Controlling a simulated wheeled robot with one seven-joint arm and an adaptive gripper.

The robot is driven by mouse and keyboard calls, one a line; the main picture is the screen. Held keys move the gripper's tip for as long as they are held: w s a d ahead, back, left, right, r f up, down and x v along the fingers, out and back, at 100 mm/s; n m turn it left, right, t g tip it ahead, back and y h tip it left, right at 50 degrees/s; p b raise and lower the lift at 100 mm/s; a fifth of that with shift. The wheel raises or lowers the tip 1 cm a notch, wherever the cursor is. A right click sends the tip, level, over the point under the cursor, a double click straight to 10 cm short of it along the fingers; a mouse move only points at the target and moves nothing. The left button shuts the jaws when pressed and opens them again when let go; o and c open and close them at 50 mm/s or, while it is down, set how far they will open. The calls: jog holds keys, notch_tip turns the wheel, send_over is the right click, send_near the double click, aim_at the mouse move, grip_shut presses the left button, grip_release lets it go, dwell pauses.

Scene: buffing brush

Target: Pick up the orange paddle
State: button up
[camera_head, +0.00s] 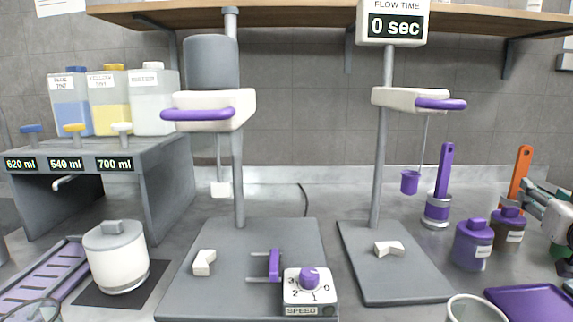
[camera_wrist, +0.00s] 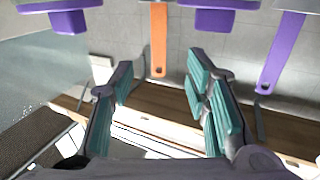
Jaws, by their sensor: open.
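The orange paddle (camera_head: 521,172) stands upright, tilted slightly right, at the right of the head view. Its lower end is hidden behind a purple-lidded jar. In the wrist view, the orange handle (camera_wrist: 158,40) comes down from the top edge, with a small hole near its end. My gripper (camera_head: 543,200) is at the right edge of the head view, just right of the paddle. In the wrist view my gripper (camera_wrist: 162,75) is open and empty, with teal finger pads. The handle's end lies between the fingertips in that picture; I cannot tell the depth gap.
A purple paddle (camera_head: 444,172) stands in a holder (camera_head: 437,211) to the left. Purple-lidded jars (camera_head: 473,245) stand in front, near a purple tray (camera_head: 530,300) and a pale cup (camera_head: 474,309). A viscosity-type stand (camera_head: 382,150) is further left. A wooden shelf (camera_head: 290,15) runs above.

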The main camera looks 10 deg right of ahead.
aim_at(521, 175)
jog(key=p+x, duration=0.2)
jog(key=p, duration=0.4)
jog(key=shift+w+d+r+p, duration=0.15)
jog(key=shift+r+p, duration=0.05)
jog(key=shift+p, duration=0.1)
jog(key=x, duration=0.5)
jog(key=shift+w+d+f+b, duration=0.1)
jog(key=shift+f+b, duration=0.1)
jog(key=shift+b, duration=0.2)
jog(key=shift+b+x, duration=0.3)
jog(key=shift+x, duration=2.6)
grip_shut()
